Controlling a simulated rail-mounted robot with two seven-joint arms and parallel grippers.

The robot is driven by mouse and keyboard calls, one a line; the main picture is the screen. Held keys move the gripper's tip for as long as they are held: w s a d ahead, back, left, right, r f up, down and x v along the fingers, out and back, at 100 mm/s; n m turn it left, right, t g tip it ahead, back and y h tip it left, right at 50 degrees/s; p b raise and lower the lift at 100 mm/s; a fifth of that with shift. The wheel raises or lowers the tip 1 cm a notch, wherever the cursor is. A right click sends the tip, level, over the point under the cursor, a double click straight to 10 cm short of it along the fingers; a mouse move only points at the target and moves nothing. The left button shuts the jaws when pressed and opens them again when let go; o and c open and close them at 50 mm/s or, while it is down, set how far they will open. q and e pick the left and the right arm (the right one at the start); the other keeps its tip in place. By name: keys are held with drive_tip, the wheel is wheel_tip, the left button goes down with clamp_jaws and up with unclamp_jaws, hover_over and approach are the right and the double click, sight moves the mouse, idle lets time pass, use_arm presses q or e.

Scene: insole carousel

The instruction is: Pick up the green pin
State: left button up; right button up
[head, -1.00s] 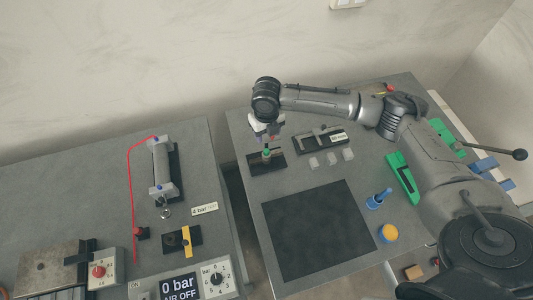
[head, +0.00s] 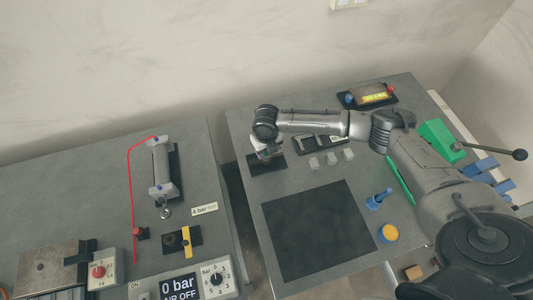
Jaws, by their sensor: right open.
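My right gripper (head: 268,153) points down at the small black block (head: 262,168) on the right-hand table, near its back left corner. It is open, low over the block. The green pin, which stands at this block in the earlier frame, is hidden now behind the gripper and wrist. I cannot tell whether the fingers are around it or touching it. My left gripper is not in view.
A dark mat (head: 318,230) is in front. A blue piece (head: 379,199) and a yellow round piece (head: 388,233) stand right of it. A gap separates the left table (head: 80,190).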

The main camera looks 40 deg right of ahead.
drive_tip(key=shift+c, duration=0.3)
clamp_jaws()
idle(0.3)
wheel_tip(320, 180, up, 10)
idle(0.6)
